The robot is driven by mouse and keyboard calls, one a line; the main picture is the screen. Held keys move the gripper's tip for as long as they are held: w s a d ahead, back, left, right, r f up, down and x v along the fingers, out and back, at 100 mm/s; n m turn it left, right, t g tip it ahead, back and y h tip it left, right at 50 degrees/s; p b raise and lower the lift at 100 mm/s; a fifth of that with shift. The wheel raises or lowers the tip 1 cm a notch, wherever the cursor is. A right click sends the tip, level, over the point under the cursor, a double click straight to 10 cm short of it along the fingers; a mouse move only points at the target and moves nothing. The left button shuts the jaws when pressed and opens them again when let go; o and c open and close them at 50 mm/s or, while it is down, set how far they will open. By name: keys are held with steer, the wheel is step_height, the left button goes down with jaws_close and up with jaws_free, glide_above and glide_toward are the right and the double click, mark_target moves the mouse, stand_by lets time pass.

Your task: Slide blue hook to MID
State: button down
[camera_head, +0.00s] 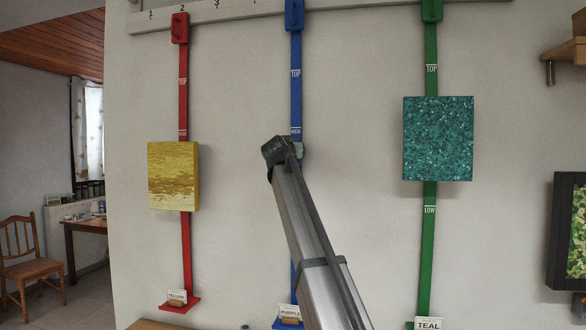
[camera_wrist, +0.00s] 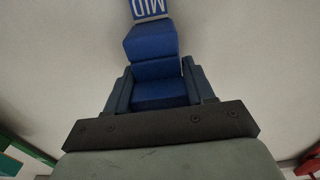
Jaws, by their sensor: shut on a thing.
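The blue strip (camera_head: 296,95) hangs down the wall from a rail, with a TOP label and a lower label that looks like HIGH. My gripper (camera_head: 290,150) is at this strip, just under the lower label; my arm hides the strip below. In the wrist view my gripper (camera_wrist: 160,92) is shut on the blue hook (camera_wrist: 160,70), with a finger on either side. The MID label (camera_wrist: 150,8) reads upside down at the top edge of that view, a short gap beyond the hook. The hook itself is hidden in the head view.
A yellow picture (camera_head: 173,175) hangs on the red strip (camera_head: 184,105) to the left. A teal picture (camera_head: 438,138) hangs on the green strip (camera_head: 430,250) to the right. A PURPLE card (camera_head: 290,312) stands at the blue strip's foot. The wall between the strips is clear.

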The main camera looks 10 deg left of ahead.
steer(key=shift+r, duration=0.1)
steer(key=shift+c, duration=2)
jaws_free()
steer(key=s, duration=1.3)
steer(key=shift+s, duration=0.4)
